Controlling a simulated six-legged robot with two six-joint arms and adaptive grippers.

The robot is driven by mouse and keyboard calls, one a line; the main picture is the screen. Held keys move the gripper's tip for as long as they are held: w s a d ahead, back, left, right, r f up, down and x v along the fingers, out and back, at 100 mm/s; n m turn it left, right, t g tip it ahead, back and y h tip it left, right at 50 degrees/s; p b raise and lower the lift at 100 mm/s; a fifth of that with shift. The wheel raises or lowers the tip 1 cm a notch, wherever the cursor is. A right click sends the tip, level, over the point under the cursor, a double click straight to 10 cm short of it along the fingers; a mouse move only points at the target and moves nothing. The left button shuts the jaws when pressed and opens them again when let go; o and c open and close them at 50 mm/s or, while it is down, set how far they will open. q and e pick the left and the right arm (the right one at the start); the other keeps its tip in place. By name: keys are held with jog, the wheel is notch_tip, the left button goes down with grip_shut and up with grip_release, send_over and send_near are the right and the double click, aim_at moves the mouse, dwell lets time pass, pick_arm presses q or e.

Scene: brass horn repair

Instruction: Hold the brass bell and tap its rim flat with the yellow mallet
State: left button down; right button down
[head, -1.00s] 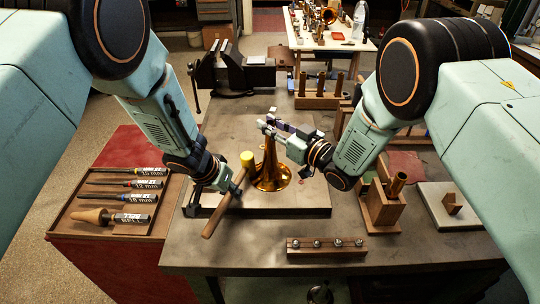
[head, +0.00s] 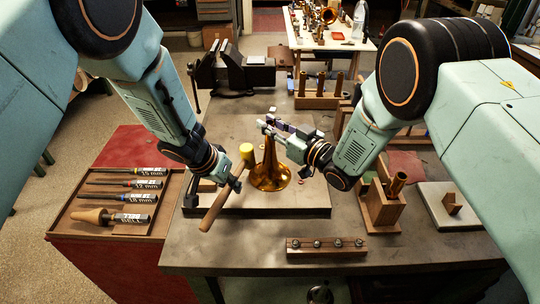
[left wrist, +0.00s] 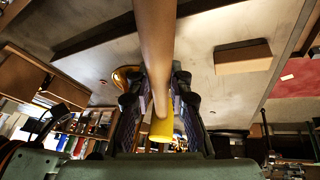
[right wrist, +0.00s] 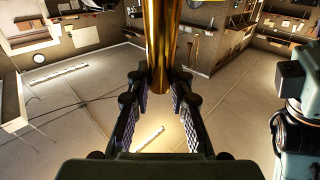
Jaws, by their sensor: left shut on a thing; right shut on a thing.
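My left gripper (head: 236,178) is shut on the wooden handle of the yellow mallet (head: 246,151). The mallet head is up, just left of the bell's stem, and the handle slants down left. The left wrist view shows the yellow head (left wrist: 162,128) between the fingers. Whether the mallet touches the bell cannot be told.
A tool tray (head: 70,212) with labelled mandrels lies at the left. A bench vise (head: 235,75) stands behind. A wooden block with studs (head: 327,248) lies in front, and a wooden stand (head: 380,212) is at the right. The front left bench is clear.

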jog(key=c, duration=1.1)
grip_release()
jog(key=shift+f, duration=0.1)
jog(key=v, duration=1.2)
jog(key=shift+a, duration=0.1)
